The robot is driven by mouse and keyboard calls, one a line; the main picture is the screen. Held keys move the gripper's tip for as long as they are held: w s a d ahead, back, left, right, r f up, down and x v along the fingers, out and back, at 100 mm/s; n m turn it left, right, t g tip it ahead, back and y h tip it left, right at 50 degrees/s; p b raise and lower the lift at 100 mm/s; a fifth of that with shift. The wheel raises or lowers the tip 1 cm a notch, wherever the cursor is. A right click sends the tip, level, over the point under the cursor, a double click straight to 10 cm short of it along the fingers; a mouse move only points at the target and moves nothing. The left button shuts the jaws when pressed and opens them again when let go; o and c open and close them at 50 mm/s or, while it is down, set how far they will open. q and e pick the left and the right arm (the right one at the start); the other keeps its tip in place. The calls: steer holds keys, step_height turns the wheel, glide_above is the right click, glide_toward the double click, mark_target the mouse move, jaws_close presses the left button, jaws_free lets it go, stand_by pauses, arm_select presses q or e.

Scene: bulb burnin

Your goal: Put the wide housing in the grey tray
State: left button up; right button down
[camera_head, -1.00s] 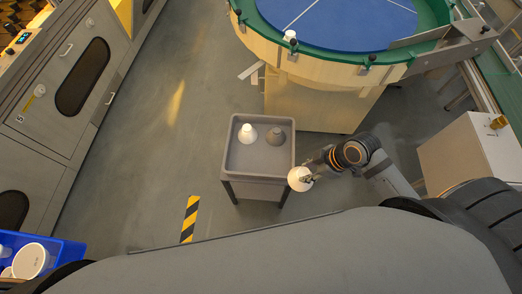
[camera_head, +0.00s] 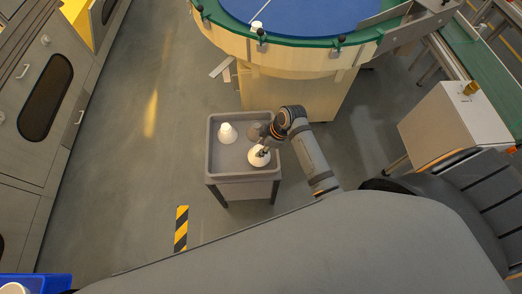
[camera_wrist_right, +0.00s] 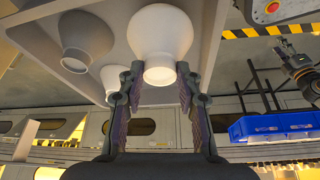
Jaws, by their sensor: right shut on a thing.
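The wide housing (camera_head: 259,157), white with a broad flared rim, is in my right gripper (camera_head: 263,148) over the front right part of the grey tray (camera_head: 225,165). In the right wrist view the gripper (camera_wrist_right: 158,80) has its fingers on either side of the narrow neck of the housing (camera_wrist_right: 163,35). I cannot tell whether the housing touches the tray floor. Another white housing (camera_head: 227,132) stands in the tray at the back left. My left gripper is not in view.
The tray is on a dark-legged stand. A round table (camera_head: 290,52) with a blue top and green rim stands behind it. A white cabinet (camera_head: 455,125) is at the right and grey machines (camera_head: 45,90) at the left. A blue bin (camera_head: 50,283) shows at lower left.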

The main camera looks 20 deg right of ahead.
steer(key=f, duration=0.3)
steer(key=shift+w+a+f, duration=0.1)
steer(key=shift+w+f, duration=0.1)
steer(key=shift+f, duration=0.1)
steer(key=c, duration=0.9)
jaws_free()
steer(key=p+v, duration=0.1)
steer(key=v, duration=1.1)
steer(key=shift+p, duration=0.35)
steer(key=shift+s, duration=0.1)
